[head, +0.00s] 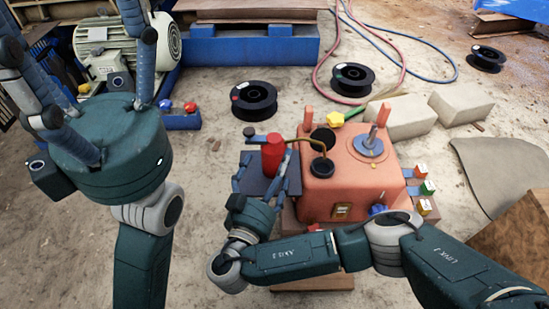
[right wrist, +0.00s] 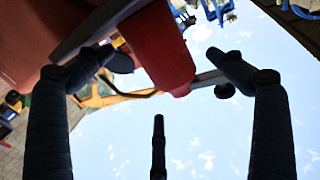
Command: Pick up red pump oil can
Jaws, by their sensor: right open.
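The red pump oil can (head: 272,157) stands upright on a dark blue plate (head: 254,186), with its thin curved spout reaching right over the orange machine box. In the right wrist view the can's red body (right wrist: 158,45) is large, between and beyond the fingers. My right gripper (head: 265,178) is open at the can, its fingers on both sides; contact cannot be told. In the right wrist view my right gripper (right wrist: 165,75) has its fingers spread apart. My left gripper (head: 82,55) is raised at the left, fingers spread and empty.
The orange box (head: 327,200) is right beside the can, with a round blue-grey fitting (head: 369,146) on top and coloured tags at its side. Black spools (head: 254,100), pale blocks (head: 400,116) and hoses lie behind. A motor (head: 108,45) stands back left.

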